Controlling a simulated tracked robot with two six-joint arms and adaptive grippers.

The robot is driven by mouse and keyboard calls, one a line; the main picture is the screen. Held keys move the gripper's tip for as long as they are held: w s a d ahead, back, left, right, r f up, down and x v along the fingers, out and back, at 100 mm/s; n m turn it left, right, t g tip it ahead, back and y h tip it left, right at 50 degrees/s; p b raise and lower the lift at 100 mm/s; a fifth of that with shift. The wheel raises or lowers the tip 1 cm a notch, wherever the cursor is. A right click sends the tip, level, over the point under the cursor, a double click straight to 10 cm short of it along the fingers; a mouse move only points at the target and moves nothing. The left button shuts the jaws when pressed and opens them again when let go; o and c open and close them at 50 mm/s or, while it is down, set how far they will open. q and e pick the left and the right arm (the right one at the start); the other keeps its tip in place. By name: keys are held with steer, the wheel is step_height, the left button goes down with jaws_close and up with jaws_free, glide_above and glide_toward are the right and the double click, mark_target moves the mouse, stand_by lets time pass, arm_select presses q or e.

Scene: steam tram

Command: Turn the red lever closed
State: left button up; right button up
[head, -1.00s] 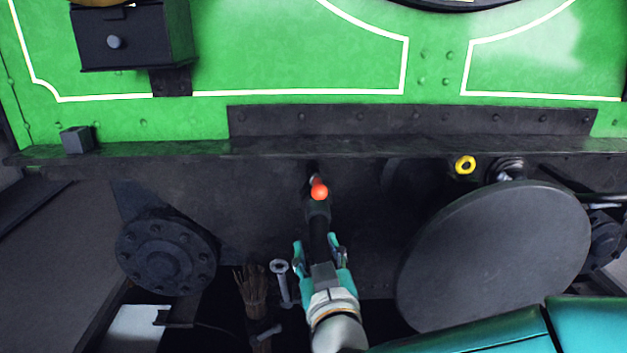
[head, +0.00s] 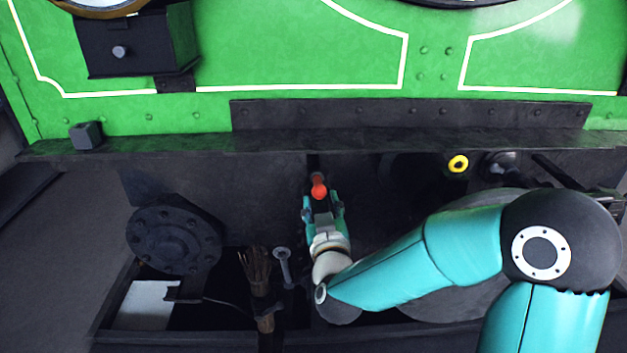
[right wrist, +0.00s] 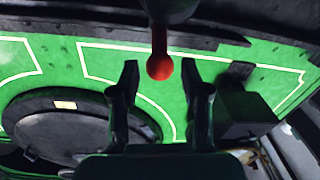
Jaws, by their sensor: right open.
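The red lever (head: 319,187) shows as a round red knob on the dark panel below the green tram side, near the middle of the head view. My right gripper (head: 322,200) is just below the knob in the head view. In the right wrist view its two fingers (right wrist: 158,78) are apart, with the knob between their tips or just past them; I cannot tell whether they touch. My left gripper is not in view.
A dark ledge (head: 200,143) runs above the lever. A yellow ring (head: 458,163) is to the right, and a round flange (head: 174,240) to the left. A bundle of sticks (head: 256,270) and a bolt-like rod (head: 284,265) stand below left of my right gripper.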

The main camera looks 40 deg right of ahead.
mark_target(315, 190)
steer(key=x, duration=0.5)
steer(key=shift+w+d, duration=0.15)
steer(key=shift+w, duration=0.2)
steer(key=shift+c, duration=0.4)
steer(key=shift+f, duration=0.1)
jaws_close()
steer(key=shift+a, duration=0.4)
steer(key=shift+d, duration=0.25)
